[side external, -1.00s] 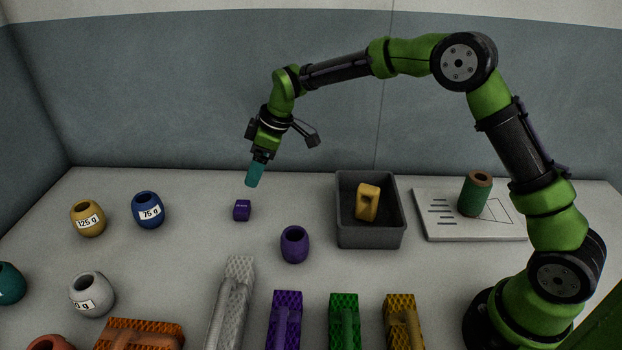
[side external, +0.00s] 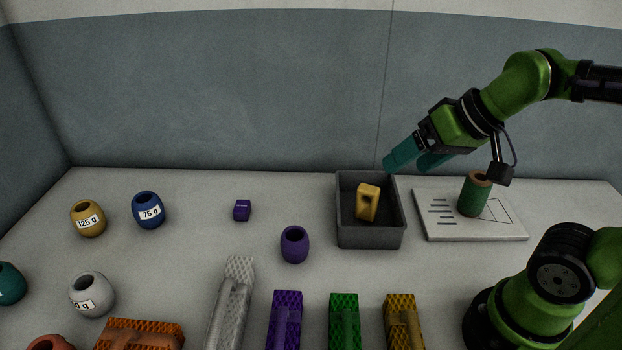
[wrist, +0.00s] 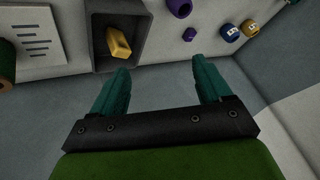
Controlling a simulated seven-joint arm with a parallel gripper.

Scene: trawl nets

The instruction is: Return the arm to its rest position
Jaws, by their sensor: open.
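My gripper (side external: 410,160) is raised above and behind the dark grey bin, near its right rear corner in the side view. Its two teal fingers point down and to the left. In the wrist view my gripper (wrist: 163,82) shows its fingers wide apart with nothing between them. It is open and empty.
The grey bin (side external: 371,241) holds a yellow block (side external: 367,202). A white board (side external: 470,233) with a green spool (side external: 474,195) stands to its right. A purple cube (side external: 242,210), a purple barrel (side external: 295,244) and several labelled barrels lie left. Several netted pieces line the front.

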